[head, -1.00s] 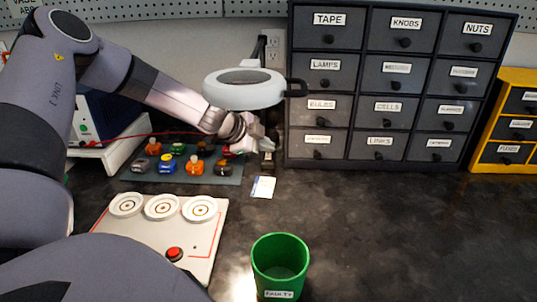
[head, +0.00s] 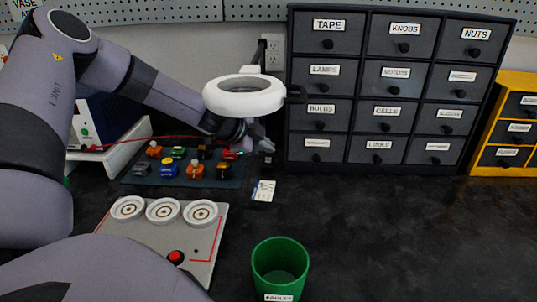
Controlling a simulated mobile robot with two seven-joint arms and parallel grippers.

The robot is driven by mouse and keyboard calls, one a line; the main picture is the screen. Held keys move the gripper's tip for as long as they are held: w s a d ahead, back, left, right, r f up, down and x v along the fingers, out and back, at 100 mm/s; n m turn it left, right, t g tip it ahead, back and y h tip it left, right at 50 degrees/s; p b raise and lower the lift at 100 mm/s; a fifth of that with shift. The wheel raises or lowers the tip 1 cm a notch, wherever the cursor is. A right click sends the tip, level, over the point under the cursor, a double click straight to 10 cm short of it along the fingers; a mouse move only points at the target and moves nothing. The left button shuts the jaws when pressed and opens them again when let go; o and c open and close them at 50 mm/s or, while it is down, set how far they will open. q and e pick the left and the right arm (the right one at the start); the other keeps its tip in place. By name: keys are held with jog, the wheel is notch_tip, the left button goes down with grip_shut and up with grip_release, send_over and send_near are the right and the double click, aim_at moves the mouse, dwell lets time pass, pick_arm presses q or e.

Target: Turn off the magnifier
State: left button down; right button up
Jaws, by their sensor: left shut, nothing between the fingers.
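The magnifier (head: 244,104) is a white ring-shaped head with a dark lens opening, in front of the wall left of the drawer cabinet. A dark bracket is at its right side. No pool of its light shows on the bench. My left gripper (head: 268,147) is shut and empty, just below the magnifier's ring and close to its stand. Whether the fingers touch the stand or a switch cannot be told, as the ring and gripper hide that area. My right gripper is not in view.
A dark mat (head: 185,181) with several small coloured parts lies below my left forearm. A board (head: 205,248) with three white rings and a red button is nearer. A green cup (head: 280,267) stands at the front. The drawer cabinet (head: 378,171) is at the back. The right bench is clear.

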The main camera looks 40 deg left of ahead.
aim_at(266, 161)
pick_arm(q)
jog(key=r+p, duration=0.4)
jog(key=r, duration=0.1)
jog(key=shift+s+d+p, duration=0.2)
jog(key=shift+s+p, duration=0.05)
jog(key=shift+p, duration=0.1)
dwell(0.7)
